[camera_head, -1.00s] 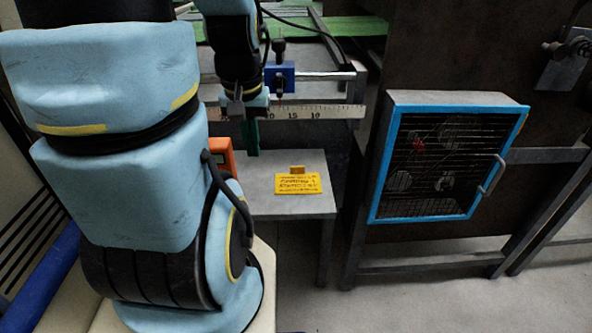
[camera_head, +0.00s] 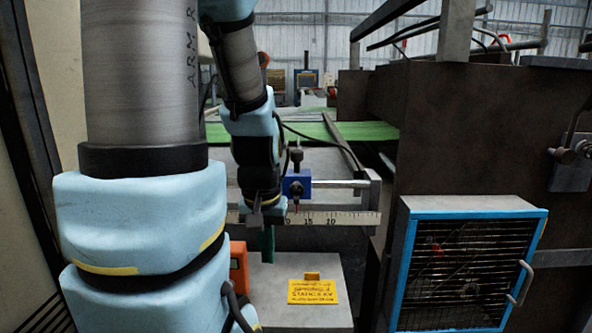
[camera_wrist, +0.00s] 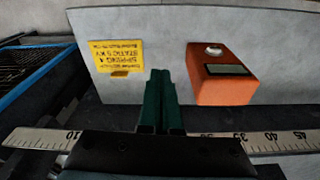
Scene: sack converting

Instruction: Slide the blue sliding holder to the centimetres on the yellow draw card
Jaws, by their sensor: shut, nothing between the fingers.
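The blue sliding holder (camera_head: 297,187) with a black knob on top sits on a horizontal metal rail (camera_head: 335,184), above the ruler (camera_head: 345,218). Its pointer is near the mark just left of 15; the exact reading is too small to tell. The yellow draw card (camera_head: 313,291) lies on the grey table below; in the wrist view (camera_wrist: 118,55) it is upside down, with "STATIC" and "KV" partly legible. My gripper (camera_head: 267,252) has green fingers, shut and empty, pointing down left of and below the holder. It also shows in the wrist view (camera_wrist: 161,75), where the holder is not visible.
An orange box (camera_wrist: 222,72) with a dark display stands on the table (camera_head: 290,313) beside my gripper. A blue-framed mesh cabinet (camera_head: 401,270) and dark machine body stand at the right.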

